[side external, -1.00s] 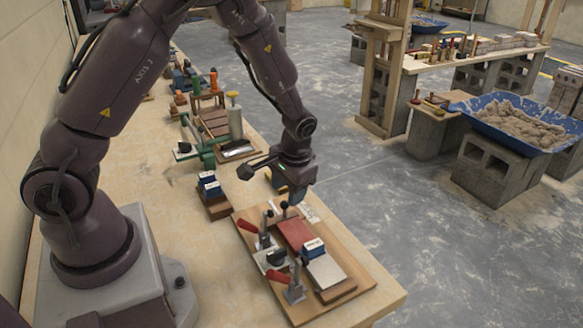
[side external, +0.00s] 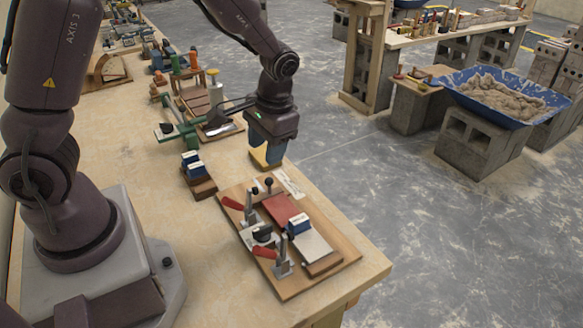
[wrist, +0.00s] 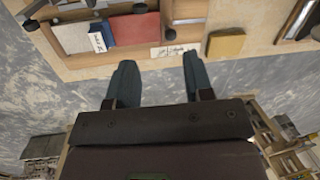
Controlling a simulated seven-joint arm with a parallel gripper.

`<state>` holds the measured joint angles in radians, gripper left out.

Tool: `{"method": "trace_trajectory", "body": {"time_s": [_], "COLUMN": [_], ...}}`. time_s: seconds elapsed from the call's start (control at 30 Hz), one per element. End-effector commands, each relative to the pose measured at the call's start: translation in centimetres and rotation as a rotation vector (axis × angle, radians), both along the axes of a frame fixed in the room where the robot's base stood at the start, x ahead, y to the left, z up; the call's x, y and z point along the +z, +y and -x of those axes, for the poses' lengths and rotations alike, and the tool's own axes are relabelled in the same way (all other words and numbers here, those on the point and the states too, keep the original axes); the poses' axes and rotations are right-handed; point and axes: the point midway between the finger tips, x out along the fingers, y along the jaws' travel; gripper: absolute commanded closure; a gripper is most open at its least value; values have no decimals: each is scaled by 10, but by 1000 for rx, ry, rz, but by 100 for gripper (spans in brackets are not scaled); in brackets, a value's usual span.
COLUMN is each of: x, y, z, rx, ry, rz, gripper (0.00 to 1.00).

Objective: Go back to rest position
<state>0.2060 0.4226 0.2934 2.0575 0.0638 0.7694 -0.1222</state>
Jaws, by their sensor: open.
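My gripper (side external: 267,156) hangs above the table's right edge, just beyond the wooden clamp board (side external: 285,285), in the side view. In the wrist view its two dark blue-grey fingers (wrist: 158,62) are apart with nothing between them. A yellow-tan block (wrist: 226,43) lies on the table beyond the fingers. In the side view that block is partly hidden behind the gripper. The clamp board holds a red plate (side external: 281,209), a pale grey plate (side external: 310,245) and a small blue block (side external: 298,225) between them.
A green clamp (side external: 180,130) and trowel lie farther back. The table's right edge drops to open grey floor (side external: 390,190). A blue tub of mortar (side external: 495,95) stands on concrete blocks at right.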

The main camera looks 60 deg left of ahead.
Motion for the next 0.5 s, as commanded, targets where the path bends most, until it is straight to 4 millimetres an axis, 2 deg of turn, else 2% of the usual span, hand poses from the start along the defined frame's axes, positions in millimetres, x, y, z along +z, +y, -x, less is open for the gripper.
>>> {"method": "trace_trajectory", "body": {"time_s": [0.23,0.5], "x": [66,131], "y": [-26,-43], "z": [44,101], "rx": [-74,-158], "ry": [-98,-304], "rz": [118,170], "gripper": [53,53]}}
